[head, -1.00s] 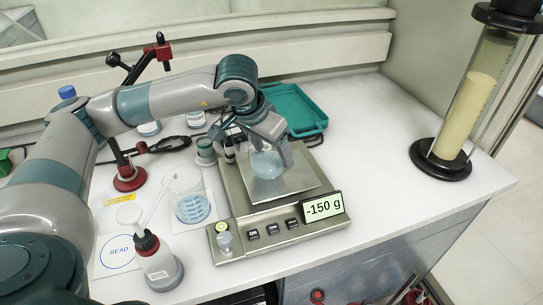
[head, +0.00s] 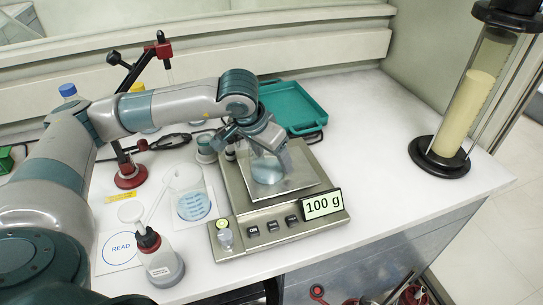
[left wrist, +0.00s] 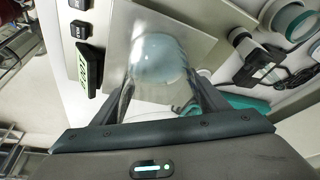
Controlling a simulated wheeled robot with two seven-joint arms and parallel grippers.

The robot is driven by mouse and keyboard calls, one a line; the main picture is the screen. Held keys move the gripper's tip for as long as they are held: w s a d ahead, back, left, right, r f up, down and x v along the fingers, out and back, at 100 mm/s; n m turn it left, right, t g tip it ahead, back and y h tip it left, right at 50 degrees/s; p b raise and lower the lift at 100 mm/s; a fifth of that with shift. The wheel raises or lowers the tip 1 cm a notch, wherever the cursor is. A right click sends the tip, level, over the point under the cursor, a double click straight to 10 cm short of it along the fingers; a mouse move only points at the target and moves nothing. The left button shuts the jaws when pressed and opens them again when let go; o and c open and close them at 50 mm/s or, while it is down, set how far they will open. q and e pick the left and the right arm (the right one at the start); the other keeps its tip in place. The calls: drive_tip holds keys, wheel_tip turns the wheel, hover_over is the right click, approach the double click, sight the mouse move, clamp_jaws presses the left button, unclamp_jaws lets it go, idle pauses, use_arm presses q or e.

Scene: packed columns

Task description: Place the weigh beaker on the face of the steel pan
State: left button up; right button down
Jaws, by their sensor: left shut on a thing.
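The weigh beaker (head: 267,172) is a small clear vessel with pale blue liquid. It is at the steel pan (head: 293,184) of the balance, low over or touching its face; the display (head: 322,205) reads 100 g. My left gripper (head: 268,150) is shut on the beaker from above and behind. In the left wrist view the beaker (left wrist: 160,62) sits between the two fingers (left wrist: 165,95), with the pan (left wrist: 195,35) behind it. The fingers hide part of the beaker's sides. My right gripper is not in view.
A larger beaker of blue liquid (head: 191,198) and a wash bottle (head: 158,258) stand left of the balance. A teal tray (head: 297,106) lies behind it. A tall column (head: 462,110) stands at the right. The bench right of the balance is clear.

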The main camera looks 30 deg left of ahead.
use_arm(q)
drive_tip(key=o, duration=1.2)
drive_tip(key=shift+c, duration=0.2)
drive_tip(key=shift+o, duration=0.9)
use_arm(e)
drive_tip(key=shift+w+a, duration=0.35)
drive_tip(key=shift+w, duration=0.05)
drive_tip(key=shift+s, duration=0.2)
use_arm(q)
drive_tip(key=shift+s+r, duration=0.1)
drive_tip(key=shift+r, duration=0.35)
drive_tip(key=v, duration=0.2)
drive_tip(key=shift+s+r+b, duration=0.2)
drive_tip(key=shift+r+b, duration=0.15)
drive_tip(key=shift+r, duration=0.05)
drive_tip(key=b+v, duration=0.1)
drive_tip(key=v, duration=0.7)
drive_tip(key=shift+r+b, duration=0.2)
drive_tip(key=shift+b, duration=0.1)
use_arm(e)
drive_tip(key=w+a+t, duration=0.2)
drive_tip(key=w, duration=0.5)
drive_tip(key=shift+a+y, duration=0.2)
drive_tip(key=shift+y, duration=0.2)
